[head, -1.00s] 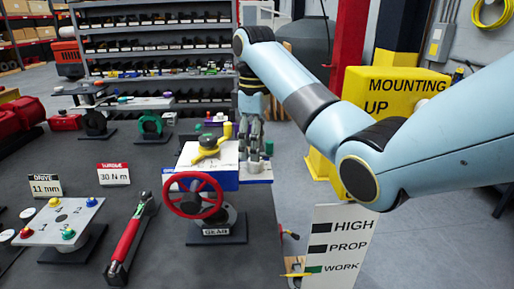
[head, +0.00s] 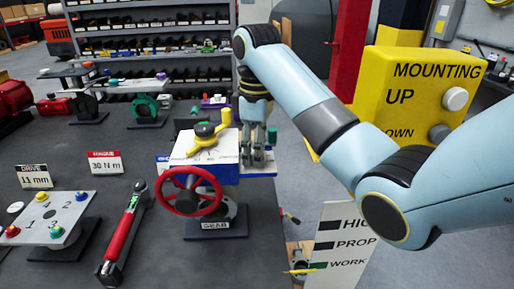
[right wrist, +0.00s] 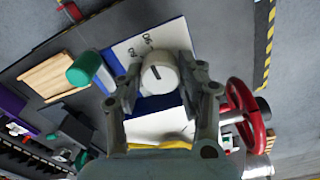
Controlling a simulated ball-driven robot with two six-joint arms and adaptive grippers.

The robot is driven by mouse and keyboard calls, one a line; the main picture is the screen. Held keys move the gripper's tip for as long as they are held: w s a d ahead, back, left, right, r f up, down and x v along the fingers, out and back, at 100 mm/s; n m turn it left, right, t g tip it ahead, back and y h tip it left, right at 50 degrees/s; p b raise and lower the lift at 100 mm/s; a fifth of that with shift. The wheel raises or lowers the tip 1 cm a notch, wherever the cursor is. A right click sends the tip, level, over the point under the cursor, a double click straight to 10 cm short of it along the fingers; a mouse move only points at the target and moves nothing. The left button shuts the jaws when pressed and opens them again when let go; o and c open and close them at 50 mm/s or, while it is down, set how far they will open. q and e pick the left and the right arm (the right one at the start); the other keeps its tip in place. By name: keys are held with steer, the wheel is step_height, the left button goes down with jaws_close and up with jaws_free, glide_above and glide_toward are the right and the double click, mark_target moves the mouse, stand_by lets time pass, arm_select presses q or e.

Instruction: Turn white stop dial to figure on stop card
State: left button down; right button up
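The valve actuator (head: 205,150) stands on the dark bench, with a yellow pointer on top and a red handwheel (head: 192,191) in front. The white dial (right wrist: 160,75) sits at its right end, with a dark line on its face and printed marks beside it. My right gripper (right wrist: 160,78) points down over it, one finger on each side. I cannot tell whether the fingers press on the dial. In the head view the right gripper (head: 257,152) hides the dial. A blue-edged card (head: 163,164) behind the handwheel is partly hidden and unreadable. My left gripper is out of view.
A green knob (right wrist: 84,68) stands close beside the right gripper. A red torque wrench (head: 124,232), a numbered plate (head: 45,218) and DRIVE (head: 34,176) and TORQUE (head: 105,163) cards lie to the left. A yellow MOUNTING box (head: 425,95) stands to the right.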

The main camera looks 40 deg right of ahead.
steer(key=c, duration=0.5)
steer(key=shift+o, duration=0.2)
steer(key=n, duration=0.6)
steer(key=shift+r+n, duration=0.1)
steer(key=shift+n, duration=0.2)
steer(key=n, duration=0.4)
steer(key=shift+n, duration=0.3)
steer(key=n, duration=0.4)
steer(key=shift+w+d, duration=0.1)
steer(key=shift+r+n, duration=0.1)
steer(key=shift+n, duration=0.2)
steer(key=o, duration=1.2)
steer(key=shift+c, duration=0.2)
